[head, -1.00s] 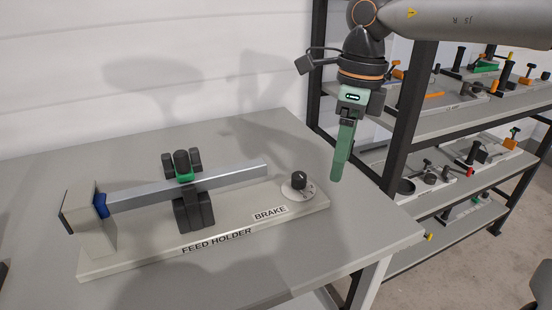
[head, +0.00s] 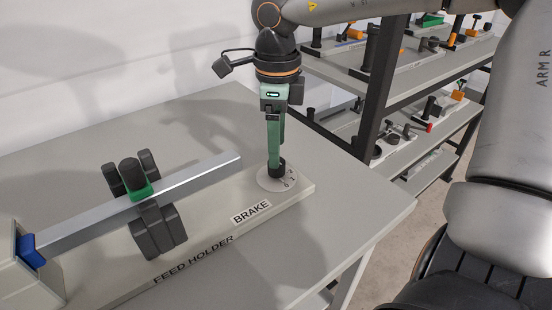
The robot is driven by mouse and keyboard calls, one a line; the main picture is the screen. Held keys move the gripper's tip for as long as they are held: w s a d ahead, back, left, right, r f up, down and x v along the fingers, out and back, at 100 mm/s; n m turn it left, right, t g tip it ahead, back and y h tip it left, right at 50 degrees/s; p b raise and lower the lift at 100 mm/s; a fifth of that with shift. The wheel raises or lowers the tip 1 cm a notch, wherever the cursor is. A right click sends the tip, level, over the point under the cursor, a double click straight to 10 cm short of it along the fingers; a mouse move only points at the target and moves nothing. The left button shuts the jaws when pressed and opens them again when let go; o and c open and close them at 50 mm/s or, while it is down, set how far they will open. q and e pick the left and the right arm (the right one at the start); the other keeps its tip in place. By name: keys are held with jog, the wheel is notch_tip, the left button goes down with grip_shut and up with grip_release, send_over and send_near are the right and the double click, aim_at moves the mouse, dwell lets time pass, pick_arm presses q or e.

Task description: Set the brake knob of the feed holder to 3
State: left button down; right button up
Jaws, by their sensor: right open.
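The feed holder (head: 205,236) is a beige base on the grey table, with a long metal bar (head: 90,222) across it. At its right end is the brake dial (head: 264,182), a pale disc with small digits, beside the BRAKE label. The black brake knob (head: 279,170) stands on the disc, largely hidden by my right gripper. My right gripper (head: 275,160) points straight down with its green fingers at the knob. It is open; I cannot tell whether the fingers touch the knob. The knob's pointer setting is hidden. My left gripper is out of view.
A black clamp with a green part (head: 140,190) sits on the bar to the left. A shelf rack (head: 400,95) with several tools stands behind and to the right. The grey table (head: 345,200) is clear to the right of the base.

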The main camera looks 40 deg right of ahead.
jog(key=shift+f, duration=2.25)
grip_shut()
